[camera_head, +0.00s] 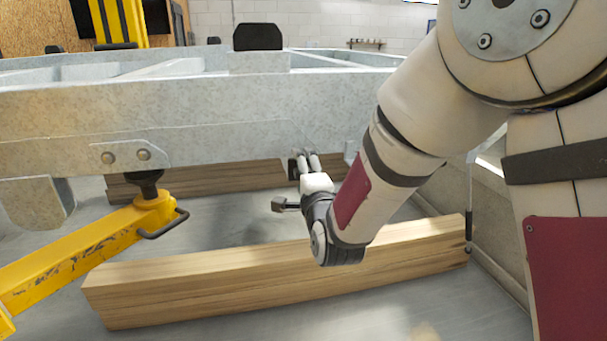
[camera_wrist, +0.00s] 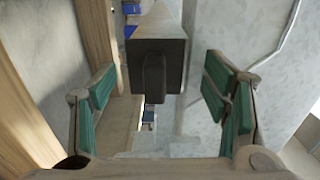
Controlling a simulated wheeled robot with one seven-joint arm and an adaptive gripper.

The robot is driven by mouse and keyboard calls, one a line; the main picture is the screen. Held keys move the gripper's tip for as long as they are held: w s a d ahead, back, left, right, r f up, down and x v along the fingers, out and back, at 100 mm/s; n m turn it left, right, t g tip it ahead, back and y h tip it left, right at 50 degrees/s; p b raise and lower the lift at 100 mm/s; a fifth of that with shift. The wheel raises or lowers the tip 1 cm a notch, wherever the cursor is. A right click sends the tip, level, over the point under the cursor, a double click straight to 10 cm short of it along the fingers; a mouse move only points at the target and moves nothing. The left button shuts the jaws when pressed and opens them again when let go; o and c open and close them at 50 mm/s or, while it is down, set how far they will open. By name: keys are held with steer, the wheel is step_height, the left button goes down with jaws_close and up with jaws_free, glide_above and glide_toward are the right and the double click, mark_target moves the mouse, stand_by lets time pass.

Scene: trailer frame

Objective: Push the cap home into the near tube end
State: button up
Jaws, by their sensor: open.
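In the wrist view a dark square cap (camera_wrist: 174,63) with an upright tab on its face sits at the end of a grey metal tube (camera_wrist: 162,18). The cap covers the tube mouth; how deep it is seated I cannot tell. My gripper (camera_wrist: 158,88) is open, its green-padded fingers apart to the left and right of the cap, with no visible contact. In the head view my gripper (camera_head: 307,158) is under the lower edge of the galvanised trailer frame (camera_head: 230,115). The near tube end is hidden there behind the frame and my gripper.
A wooden beam (camera_head: 230,283) lies on the floor in front, below my arm. Another beam (camera_head: 215,178) lies behind. A yellow jack (camera_head: 85,250) stands at left under the frame. A black block (camera_head: 257,37) sits on top of the frame. The grey floor between the beams is clear.

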steer(key=v, duration=0.7)
steer(key=shift+s, duration=0.25)
steer(key=shift+d, duration=0.1)
steer(key=s+d+r+n+g+h, duration=0.1)
steer(key=s+d+n+g+h, duration=0.1)
steer(key=s+d+n+g, duration=0.4)
steer(key=s+d+r+n+g+h, duration=0.1)
steer(key=s+d+n+g+h, duration=0.2)
steer(key=s+d, duration=1.2)
steer(key=s+n+g, duration=0.3)
steer(key=s+n, duration=0.2)
steer(key=s, duration=0.2)
steer(key=shift+s+r+n, duration=0.2)
steer(key=shift+r+n, duration=0.15)
steer(key=shift+n, duration=0.05)
